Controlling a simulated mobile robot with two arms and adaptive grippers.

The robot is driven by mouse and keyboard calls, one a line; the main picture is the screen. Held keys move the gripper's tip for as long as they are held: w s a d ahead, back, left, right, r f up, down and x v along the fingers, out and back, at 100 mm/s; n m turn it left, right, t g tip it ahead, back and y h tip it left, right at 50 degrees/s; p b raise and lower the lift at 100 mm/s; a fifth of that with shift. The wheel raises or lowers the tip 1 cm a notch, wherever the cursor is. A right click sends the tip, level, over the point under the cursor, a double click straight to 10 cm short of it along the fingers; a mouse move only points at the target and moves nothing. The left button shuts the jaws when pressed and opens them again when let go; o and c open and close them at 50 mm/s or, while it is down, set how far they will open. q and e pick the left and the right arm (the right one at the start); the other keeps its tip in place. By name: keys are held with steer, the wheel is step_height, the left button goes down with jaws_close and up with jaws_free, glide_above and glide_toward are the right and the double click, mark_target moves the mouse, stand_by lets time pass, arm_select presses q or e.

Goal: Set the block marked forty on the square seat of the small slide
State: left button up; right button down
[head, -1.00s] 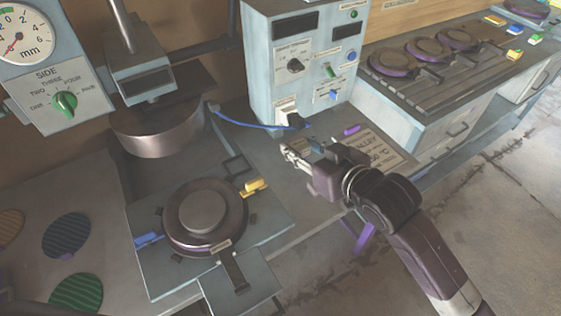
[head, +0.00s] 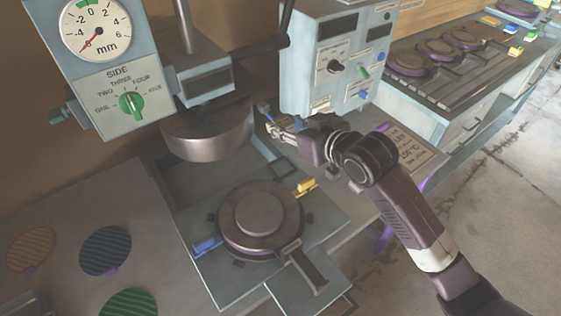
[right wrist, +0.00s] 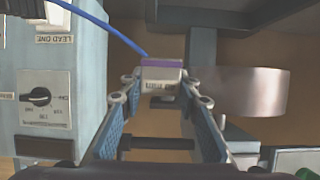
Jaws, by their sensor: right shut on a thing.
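My right gripper (head: 272,130) is shut on a small block in the head view, above the bench between the press and the control box. In the right wrist view the block (right wrist: 162,69) sits between the fingertips (right wrist: 160,92). It has a purple top and a pale face with dark lettering too small to read. The small slide (head: 276,168) lies below and behind the gripper, beside the press. Its square seat is largely hidden by the gripper and cannot be made out clearly. I cannot make out my left gripper.
The press head (head: 208,130) hangs close left of the gripper. The round mould (head: 262,222) stands in front, with a yellow tab (head: 305,186) and blue tab (head: 207,245). The control box (head: 335,60) stands behind right. Another purple piece (head: 382,127) lies to the right.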

glide_above(282, 169)
step_height(282, 169, down, 8)
steer(key=shift+f, duration=0.15)
step_height(282, 169, down, 4)
steer(key=shift+f, duration=0.4)
steer(key=c, duration=1.5)
jaws_free()
arm_select(q)
steer(key=shift+a+r, duration=0.2)
steer(key=shift+a, duration=0.5)
arm_select(e)
steer(key=shift+o, duration=0.2)
arm_select(q)
steer(key=shift+a, duration=0.1)
arm_select(e)
steer(key=shift+r, duration=0.1)
